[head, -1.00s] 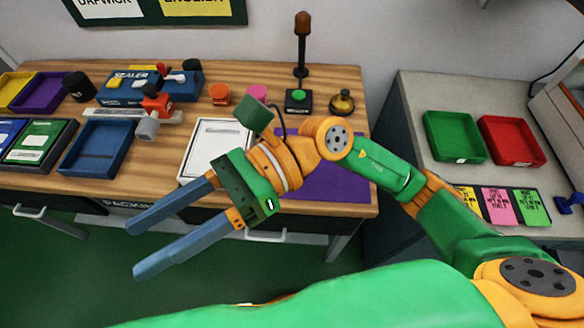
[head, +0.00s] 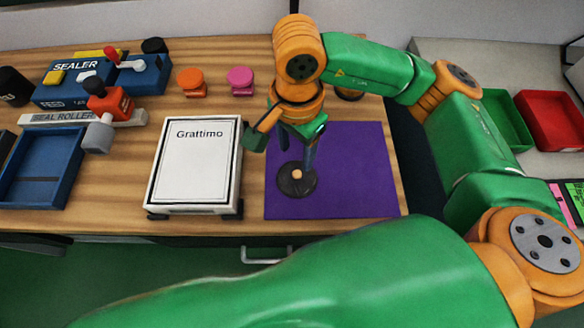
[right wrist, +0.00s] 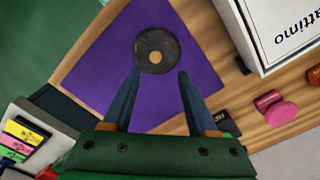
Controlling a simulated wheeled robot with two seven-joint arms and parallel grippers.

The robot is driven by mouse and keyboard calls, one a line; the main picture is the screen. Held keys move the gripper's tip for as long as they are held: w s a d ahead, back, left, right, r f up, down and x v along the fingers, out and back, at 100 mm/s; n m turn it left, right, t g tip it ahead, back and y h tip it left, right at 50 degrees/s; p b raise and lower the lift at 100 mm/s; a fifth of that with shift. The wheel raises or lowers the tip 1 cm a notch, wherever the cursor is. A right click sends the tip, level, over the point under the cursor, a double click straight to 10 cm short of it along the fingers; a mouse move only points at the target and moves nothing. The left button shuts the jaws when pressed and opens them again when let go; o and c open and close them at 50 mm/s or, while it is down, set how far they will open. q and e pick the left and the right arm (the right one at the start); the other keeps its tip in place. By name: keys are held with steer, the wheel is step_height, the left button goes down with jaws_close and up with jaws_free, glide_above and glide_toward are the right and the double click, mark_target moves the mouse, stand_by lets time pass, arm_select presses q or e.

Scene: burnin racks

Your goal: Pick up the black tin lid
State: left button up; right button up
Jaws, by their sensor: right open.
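The black tin lid (head: 296,188) is a dark round disc with a small light knob in its middle. It lies flat on the purple mat (head: 350,190). In the right wrist view the lid (right wrist: 157,42) lies just beyond the fingertips, with its knob roughly in line with the gap between them. My right gripper (head: 298,161) points down over the lid from behind it in the head view; in the wrist view its two blue fingers (right wrist: 159,73) are apart with nothing between them. I cannot tell the exact height above the lid. My left gripper is out of view.
Left of the mat is a white box marked Grattimo (head: 195,165). Orange (head: 192,82) and pink (head: 240,80) knobbed pieces stand behind it. A sealer (head: 85,82), a roller and a blue tray (head: 42,165) are farther left. The mat around the lid is clear.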

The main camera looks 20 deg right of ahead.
mark_target(297, 174)
steer(key=shift+s+f, duration=0.25)
steer(key=shift+f, duration=0.15)
step_height(297, 174, down, 6)
steer(key=shift+s+d+p, duration=0.1)
steer(key=shift+s+p, duration=0.05)
steer(key=shift+p, duration=0.95)
jaws_close()
